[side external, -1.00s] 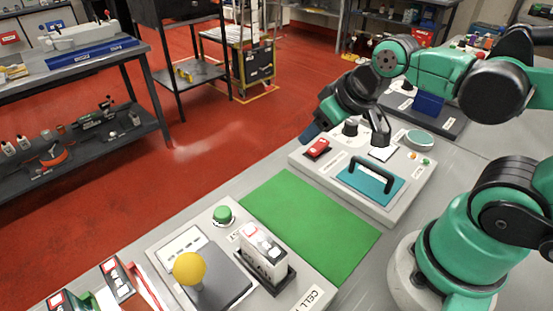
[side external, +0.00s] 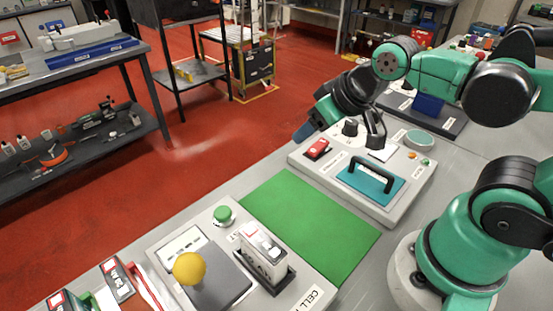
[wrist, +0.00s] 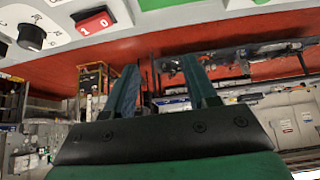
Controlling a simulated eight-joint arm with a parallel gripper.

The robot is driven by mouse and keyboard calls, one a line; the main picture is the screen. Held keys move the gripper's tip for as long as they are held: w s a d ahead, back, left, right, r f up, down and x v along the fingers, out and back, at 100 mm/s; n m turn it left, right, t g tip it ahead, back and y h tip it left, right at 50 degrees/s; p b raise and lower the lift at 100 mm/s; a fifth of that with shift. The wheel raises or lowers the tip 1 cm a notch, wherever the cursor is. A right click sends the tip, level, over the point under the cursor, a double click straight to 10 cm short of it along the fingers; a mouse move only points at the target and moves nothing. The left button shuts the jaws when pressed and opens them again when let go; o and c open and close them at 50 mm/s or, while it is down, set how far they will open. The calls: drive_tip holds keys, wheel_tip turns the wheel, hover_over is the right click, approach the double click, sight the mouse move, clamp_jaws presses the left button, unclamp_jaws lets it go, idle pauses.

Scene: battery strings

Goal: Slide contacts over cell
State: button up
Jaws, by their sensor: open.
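The cell (side external: 262,252) is an upright pale block in a dark holder on a grey panel lettered "CELL", in the front of the side view. Left of it is a dark sliding plate (side external: 226,276) with a yellow ball knob (side external: 189,268). The plate is beside the cell; I cannot make out the contacts. My gripper (side external: 340,137) is open and empty, above the far end of the other panel, well away from the knob and cell. In the wrist view my gripper (wrist: 160,66) shows two spread fingers with nothing between them.
A green mat (side external: 309,225) lies clear between the panels. The far panel carries a red rocker switch (side external: 317,148), a dark knob (side external: 350,127) and a black handle on a teal plate (side external: 370,185). A green button (side external: 223,214) stands behind the sliding plate.

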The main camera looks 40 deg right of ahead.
drive_tip(key=shift+a+r, duration=0.1)
drive_tip(key=c, duration=0.3)
drive_tip(key=a+r+n, duration=0.1)
drive_tip(key=w+a+n+y, duration=0.1)
drive_tip(key=a, duration=0.1)
drive_tip(key=a+r+n+g, duration=0.1)
drive_tip(key=a, duration=0.1)
drive_tip(key=shift+w+r+n, duration=0.15)
drive_tip(key=shift+r+n, duration=0.15)
clamp_jaws()
drive_tip(key=s+a+r+n+g+y, duration=0.1)
drive_tip(key=s+a+r+n+g, duration=0.15)
drive_tip(key=a+n, duration=0.45)
drive_tip(key=s+a+r+n+g+y, duration=0.1)
drive_tip(key=s+a+r+n+g, duration=0.2)
drive_tip(key=a, duration=0.6)
drive_tip(key=s+a+r+n+g+y, duration=0.1)
drive_tip(key=s+a+r+n+g, duration=0.15)
drive_tip(key=a+n, duration=0.5)
drive_tip(key=t, duration=0.1)
hover_over(212, 282)
drive_tip(key=a, duration=0.4)
wheel_tip(212, 282, down, 9)
drive_tip(key=shift+w+d+f+m, duration=0.15)
drive_tip(key=shift+d+m, duration=0.05)
drive_tip(key=shift+m, duration=0.25)
